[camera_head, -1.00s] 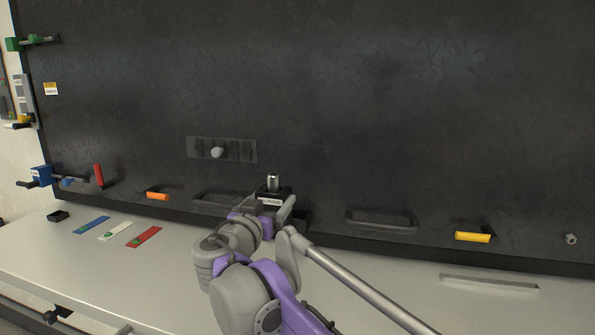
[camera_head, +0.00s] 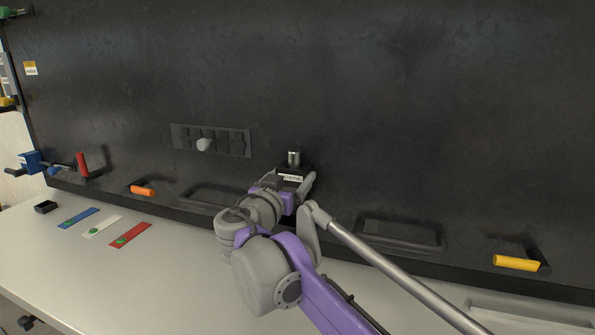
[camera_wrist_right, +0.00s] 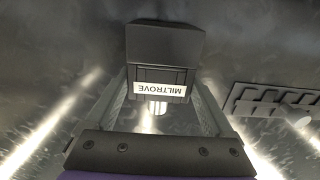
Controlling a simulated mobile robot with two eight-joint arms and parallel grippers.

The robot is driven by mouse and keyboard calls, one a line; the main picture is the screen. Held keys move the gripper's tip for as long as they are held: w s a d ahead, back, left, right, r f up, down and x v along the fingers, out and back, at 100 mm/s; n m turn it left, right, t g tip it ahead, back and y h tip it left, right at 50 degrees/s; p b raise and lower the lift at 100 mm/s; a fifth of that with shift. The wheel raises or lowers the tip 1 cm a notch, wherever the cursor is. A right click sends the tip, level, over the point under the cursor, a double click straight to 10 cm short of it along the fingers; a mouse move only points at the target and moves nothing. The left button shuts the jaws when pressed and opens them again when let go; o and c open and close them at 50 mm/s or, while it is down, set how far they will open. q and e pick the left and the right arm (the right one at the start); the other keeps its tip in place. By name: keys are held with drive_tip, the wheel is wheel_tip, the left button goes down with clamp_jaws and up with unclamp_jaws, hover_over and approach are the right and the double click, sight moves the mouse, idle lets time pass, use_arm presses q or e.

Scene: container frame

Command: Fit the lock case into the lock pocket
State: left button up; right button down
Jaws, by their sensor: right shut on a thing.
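The lock case is a small black box with a white MILTROVE label and a silver cylinder. It shows in front of the dark panel in the head view (camera_head: 292,172) and large in the right wrist view (camera_wrist_right: 162,52). My right gripper (camera_head: 291,184) is shut on it; its two fingers (camera_wrist_right: 160,80) flank the case in the wrist view. The cylinder points up in the head view. I cannot make out the lock pocket for certain; my arm and the case cover part of the panel's lower edge. My left gripper is not in view.
A slotted plate with a pale knob (camera_head: 182,137) is on the panel left of the case. Dark handles (camera_head: 398,235), an orange handle (camera_head: 142,190) and a yellow handle (camera_head: 515,263) line its lower part. Colored strips (camera_head: 130,235) lie on the pale bench (camera_head: 165,285).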

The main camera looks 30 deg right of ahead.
drive_tip(key=shift+d, duration=0.1)
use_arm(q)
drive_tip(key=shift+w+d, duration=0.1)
use_arm(e)
drive_tip(key=shift+s+a+r, duration=0.1)
drive_tip(key=shift+a, duration=0.1)
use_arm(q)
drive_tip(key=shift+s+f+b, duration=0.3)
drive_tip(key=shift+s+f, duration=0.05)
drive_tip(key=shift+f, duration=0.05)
use_arm(e)
drive_tip(key=shift+f, duration=2.6)
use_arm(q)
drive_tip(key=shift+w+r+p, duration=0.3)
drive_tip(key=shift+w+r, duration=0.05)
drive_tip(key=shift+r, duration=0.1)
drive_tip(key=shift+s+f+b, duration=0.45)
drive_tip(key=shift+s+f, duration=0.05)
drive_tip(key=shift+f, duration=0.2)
use_arm(e)
drive_tip(key=shift+f, duration=2.65)
unclamp_jaws()
